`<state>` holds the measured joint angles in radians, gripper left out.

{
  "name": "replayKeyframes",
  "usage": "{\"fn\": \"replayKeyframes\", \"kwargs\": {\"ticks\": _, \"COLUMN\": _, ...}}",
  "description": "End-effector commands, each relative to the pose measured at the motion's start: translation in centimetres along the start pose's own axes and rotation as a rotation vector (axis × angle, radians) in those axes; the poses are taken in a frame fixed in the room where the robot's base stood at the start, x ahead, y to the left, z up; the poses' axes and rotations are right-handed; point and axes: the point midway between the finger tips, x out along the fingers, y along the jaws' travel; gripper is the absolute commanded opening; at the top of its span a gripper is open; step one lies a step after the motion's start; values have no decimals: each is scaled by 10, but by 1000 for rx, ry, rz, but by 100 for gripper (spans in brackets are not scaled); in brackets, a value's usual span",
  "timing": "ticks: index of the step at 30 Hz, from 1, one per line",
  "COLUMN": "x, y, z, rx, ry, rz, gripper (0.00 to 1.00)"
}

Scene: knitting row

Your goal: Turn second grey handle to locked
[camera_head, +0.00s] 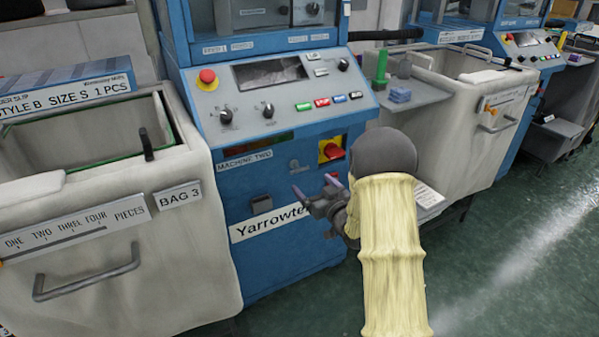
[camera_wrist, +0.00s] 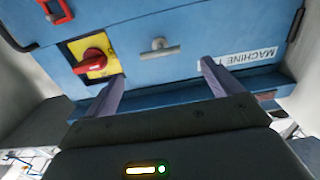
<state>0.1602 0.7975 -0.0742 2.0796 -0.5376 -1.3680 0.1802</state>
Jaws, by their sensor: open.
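On the blue front of the machine labelled MACHINE TWO, a small grey T-shaped handle (camera_head: 298,165) sits between the label and a red rotary switch. It also shows in the wrist view (camera_wrist: 158,48), ahead of my fingers, with its bar nearly level across the picture. A second grey fitting (camera_head: 261,203) sits lower left, above the Yarrowte… sign; I cannot tell its exact shape. My gripper (camera_head: 316,187) is open and empty, just in front of the panel below the T-shaped handle. In the wrist view my gripper (camera_wrist: 162,72) has its fingers spread either side of the handle, apart from it.
The red switch on a yellow plate (camera_head: 331,149) is close right of the handle; a red loop (camera_wrist: 55,10) shows in the wrist view. A cloth bin marked BAG 3 (camera_head: 190,240) stands left, another bin (camera_head: 450,115) right. Green floor is open at lower right.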

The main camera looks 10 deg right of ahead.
Motion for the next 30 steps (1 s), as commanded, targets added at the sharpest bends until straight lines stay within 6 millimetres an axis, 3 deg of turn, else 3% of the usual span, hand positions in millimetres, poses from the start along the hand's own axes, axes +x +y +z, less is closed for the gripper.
{"fn": "replayKeyframes", "kwargs": {"ticks": 9, "x": 56, "y": -1, "z": 1, "rx": -1, "ry": 2, "rz": -2, "gripper": 90}}
{"fn": "replayKeyframes", "kwargs": {"ticks": 15, "x": 82, "y": 0, "z": 1, "rx": 0, "ry": 1, "rz": -1, "gripper": 90}}
{"fn": "replayKeyframes", "kwargs": {"ticks": 27, "x": 91, "y": 0, "z": 0, "rx": 1, "ry": -1, "rz": 0, "gripper": 90}}
{"fn": "replayKeyframes", "kwargs": {"ticks": 30, "x": 91, "y": 0, "z": 0, "rx": 1, "ry": 0, "rz": 0, "gripper": 73}}
